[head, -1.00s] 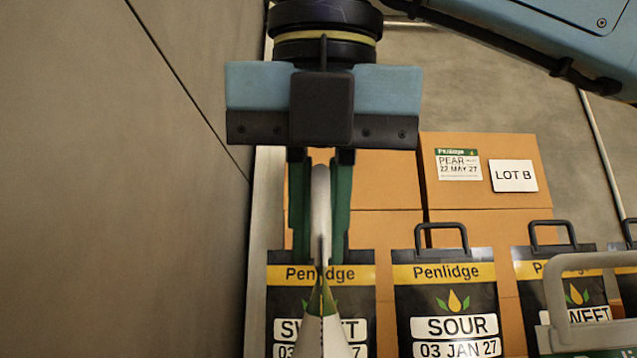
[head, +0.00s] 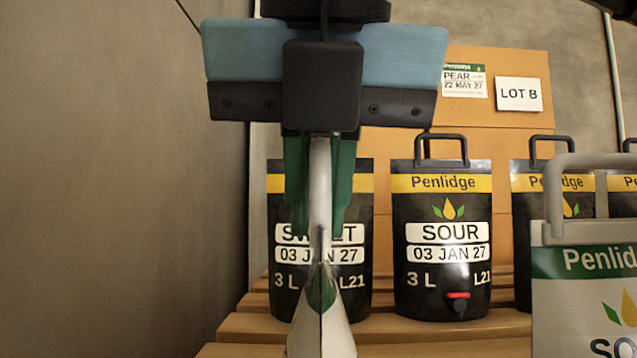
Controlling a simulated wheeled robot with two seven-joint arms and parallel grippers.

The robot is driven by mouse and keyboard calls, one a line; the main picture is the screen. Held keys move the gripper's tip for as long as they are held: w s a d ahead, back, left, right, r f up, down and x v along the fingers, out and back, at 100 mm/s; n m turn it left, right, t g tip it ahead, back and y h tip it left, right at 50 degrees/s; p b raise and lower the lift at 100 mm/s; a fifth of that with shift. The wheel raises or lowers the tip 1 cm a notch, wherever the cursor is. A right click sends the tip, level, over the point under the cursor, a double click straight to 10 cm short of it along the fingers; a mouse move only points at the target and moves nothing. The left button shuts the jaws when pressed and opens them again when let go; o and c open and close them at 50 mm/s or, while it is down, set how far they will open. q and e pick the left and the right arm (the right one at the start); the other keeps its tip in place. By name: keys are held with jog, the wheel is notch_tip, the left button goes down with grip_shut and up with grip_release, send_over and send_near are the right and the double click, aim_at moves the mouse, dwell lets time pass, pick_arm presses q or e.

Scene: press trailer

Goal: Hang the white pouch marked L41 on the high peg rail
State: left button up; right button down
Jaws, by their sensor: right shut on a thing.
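My right gripper (head: 320,185) hangs fingers-down at the upper middle, its green fingers shut on the grey handle of a white pouch (head: 321,335). This pouch hangs below the fingers, nearly edge-on. A bit of green shows near its top; its marking cannot be read, and its lower part is cut off. Another white pouch (head: 582,305) with a green Penlidge band and a grey handle stands at the lower right, partly out of frame; its L number is not visible. The high peg rail is not in view. My left gripper is not in view.
Several black Penlidge pouches stand on a slatted wooden shelf (head: 430,350): a SWEET one (head: 358,210) behind my gripper, a SOUR one (head: 442,270) marked L21, others at right. Brown cartons (head: 515,75) with a LOT B card stand behind. A plain wall (head: 110,200) fills the left.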

jog(key=c, duration=1.5)
grip_release()
jog(key=shift+f, duration=0.1)
jog(key=shift+s+r, duration=0.1)
jog(key=shift+r, duration=0.15)
jog(key=v, duration=1.1)
jog(key=shift+s+r, duration=0.2)
jog(key=shift+r, duration=0.1)
